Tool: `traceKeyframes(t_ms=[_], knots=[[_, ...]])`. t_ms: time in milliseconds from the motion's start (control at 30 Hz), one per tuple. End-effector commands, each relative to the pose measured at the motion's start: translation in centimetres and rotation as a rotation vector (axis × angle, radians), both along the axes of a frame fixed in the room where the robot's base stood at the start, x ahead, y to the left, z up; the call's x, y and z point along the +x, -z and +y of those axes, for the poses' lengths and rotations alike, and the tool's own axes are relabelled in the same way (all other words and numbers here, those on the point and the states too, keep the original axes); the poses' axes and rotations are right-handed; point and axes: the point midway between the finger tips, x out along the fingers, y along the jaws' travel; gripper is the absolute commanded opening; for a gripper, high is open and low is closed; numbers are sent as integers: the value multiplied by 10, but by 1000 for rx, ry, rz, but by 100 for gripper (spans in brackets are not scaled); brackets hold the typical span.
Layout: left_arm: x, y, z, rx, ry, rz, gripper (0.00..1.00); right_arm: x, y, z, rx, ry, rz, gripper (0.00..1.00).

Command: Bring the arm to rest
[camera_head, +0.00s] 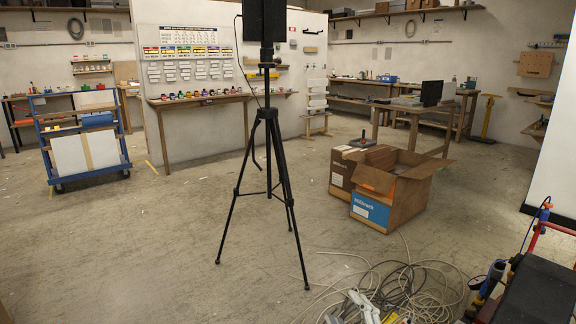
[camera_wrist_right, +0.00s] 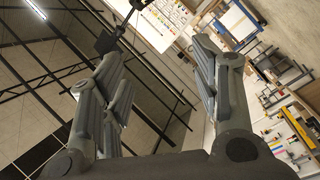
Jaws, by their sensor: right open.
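My right gripper (camera_wrist_right: 158,58) fills the lower part of the right wrist view. Its two grey fingers stand well apart, one on the left and one on the right. Nothing is between the fingers; only the distant room shows through the gap. The wrist view is strongly tilted. My left gripper is not in view.
A black tripod (camera_head: 268,150) stands in the middle, with cables (camera_head: 410,285) on the floor to its right. Open cardboard boxes (camera_head: 395,190) stand at centre right. A blue cart (camera_head: 82,140) is at left. The floor at front left is clear.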

Motion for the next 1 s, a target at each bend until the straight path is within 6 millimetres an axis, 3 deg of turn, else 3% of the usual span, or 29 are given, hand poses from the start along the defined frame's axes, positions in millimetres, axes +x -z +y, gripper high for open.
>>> traceKeyframes(t_ms=[167, 300, 500, 833, 1000], knots=[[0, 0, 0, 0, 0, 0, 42, -46, 53, -52, 222, 297, 319, 57], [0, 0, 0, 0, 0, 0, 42, -107, 103, -78, 340, 477, 618, 57], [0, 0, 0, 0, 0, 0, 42, -192, 148, -86, 418, 606, 961, 57], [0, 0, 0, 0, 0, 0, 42, -306, 169, -75, 463, 668, 1366, 57], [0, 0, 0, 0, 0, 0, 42, -295, 208, -74, 452, 673, 1381, 57]])
